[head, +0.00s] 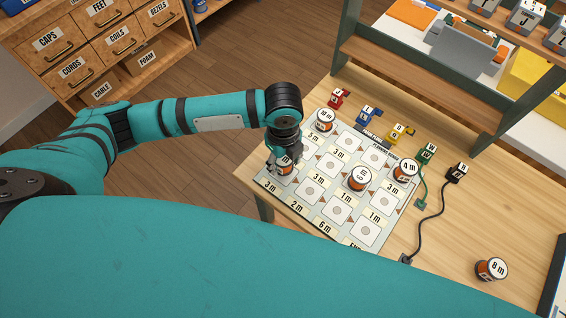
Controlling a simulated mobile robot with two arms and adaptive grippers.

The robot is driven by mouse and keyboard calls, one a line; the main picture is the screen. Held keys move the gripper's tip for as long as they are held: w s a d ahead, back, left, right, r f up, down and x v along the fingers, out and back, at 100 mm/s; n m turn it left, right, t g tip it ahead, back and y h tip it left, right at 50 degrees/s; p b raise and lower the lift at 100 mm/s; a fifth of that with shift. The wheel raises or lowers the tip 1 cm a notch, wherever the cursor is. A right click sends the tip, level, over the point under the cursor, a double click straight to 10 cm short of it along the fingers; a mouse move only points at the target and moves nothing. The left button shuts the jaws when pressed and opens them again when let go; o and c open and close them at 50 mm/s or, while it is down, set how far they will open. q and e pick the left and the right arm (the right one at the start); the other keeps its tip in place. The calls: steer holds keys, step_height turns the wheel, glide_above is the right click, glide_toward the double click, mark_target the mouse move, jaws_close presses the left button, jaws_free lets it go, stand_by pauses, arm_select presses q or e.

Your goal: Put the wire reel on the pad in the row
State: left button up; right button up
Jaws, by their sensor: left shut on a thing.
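My left gripper (281,160) points down at the left part of the planning board (321,215). It is shut on a wire reel (287,169) with a white top and a brown-orange side. The fingers partly cover this reel, and I cannot tell whether it touches the board. The board has rows of white pads with length labels such as 3 m, 2 m and 6 m. Other reels stand on the board: one at its far left corner (325,119), one near the middle (360,178), and one marked 4 m (405,169) at the right. My right gripper is not in view.
A reel marked 8 m (491,269) stands at the right on the wooden table. Coloured plugs, red (340,98), blue (369,115), yellow (400,134), green (427,153) and black (458,171), line the board's far side. Cables run down its right side. A shelf frame (420,75) rises behind.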

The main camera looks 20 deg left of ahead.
mark_target(283, 167)
arm_select(q)
steer(key=shift+s+f, duration=0.1)
steer(key=shift+f, duration=1.3)
steer(key=shift+f, duration=0.1)
steer(key=o, duration=1.2)
step_height(283, 167, up, 12)
steer(key=shift+r+b, duration=0.1)
steer(key=shift+b, duration=0.25)
